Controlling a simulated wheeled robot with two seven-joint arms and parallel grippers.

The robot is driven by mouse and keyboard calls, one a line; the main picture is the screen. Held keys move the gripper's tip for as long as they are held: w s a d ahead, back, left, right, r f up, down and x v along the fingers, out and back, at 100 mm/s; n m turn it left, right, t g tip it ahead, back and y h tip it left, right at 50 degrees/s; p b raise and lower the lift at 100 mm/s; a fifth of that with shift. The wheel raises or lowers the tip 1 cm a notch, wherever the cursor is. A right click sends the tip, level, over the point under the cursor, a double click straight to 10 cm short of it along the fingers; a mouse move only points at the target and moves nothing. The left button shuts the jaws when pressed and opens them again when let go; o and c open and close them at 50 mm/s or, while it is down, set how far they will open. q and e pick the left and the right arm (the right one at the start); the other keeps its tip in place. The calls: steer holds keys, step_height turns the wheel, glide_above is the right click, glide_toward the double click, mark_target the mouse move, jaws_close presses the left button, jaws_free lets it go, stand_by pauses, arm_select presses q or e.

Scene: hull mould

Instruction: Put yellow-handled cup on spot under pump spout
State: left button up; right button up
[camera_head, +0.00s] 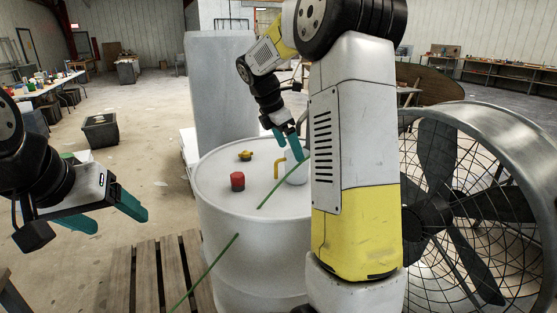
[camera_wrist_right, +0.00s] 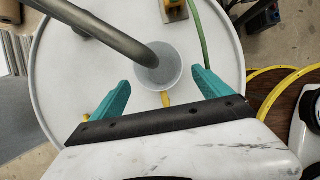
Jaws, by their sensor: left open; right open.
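The light grey cup (camera_wrist_right: 171,72) stands on the white drum lid, seen from above in the right wrist view; its yellow handle (camera_wrist_right: 165,99) points toward my right gripper (camera_wrist_right: 160,92). The grey pump spout (camera_wrist_right: 95,25) curves over the cup and its end hides part of the opening. My right gripper is open, with a finger on each side of the handle and apart from it. In the head view the right gripper (camera_head: 290,143) is above the lid and the cup (camera_head: 298,173) is partly hidden by my arm. My left gripper (camera_head: 117,209) is open and empty, left of the drum. The spot is hidden.
The white drum (camera_head: 245,255) stands beside a wooden pallet (camera_head: 150,275). A red cap (camera_head: 237,181) and a yellow fitting (camera_head: 246,155) are on its lid. A green hose (camera_head: 222,257) crosses the front. A large fan (camera_head: 480,200) stands at right.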

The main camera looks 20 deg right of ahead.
steer(key=v, duration=0.3)
steer(key=shift+r, duration=0.15)
steer(key=s+a+m+t+y, duration=0.2)
steer(key=s+a+m, duration=0.3)
steer(key=s+m, duration=0.4)
steer(key=s+a+m+t+y, duration=0.3)
steer(key=s+m, duration=0.7)
steer(key=s, duration=0.7)
steer(key=shift+a+t+y, duration=0.3)
steer(key=shift+a+y, duration=0.5)
steer(key=shift+a, duration=0.4)
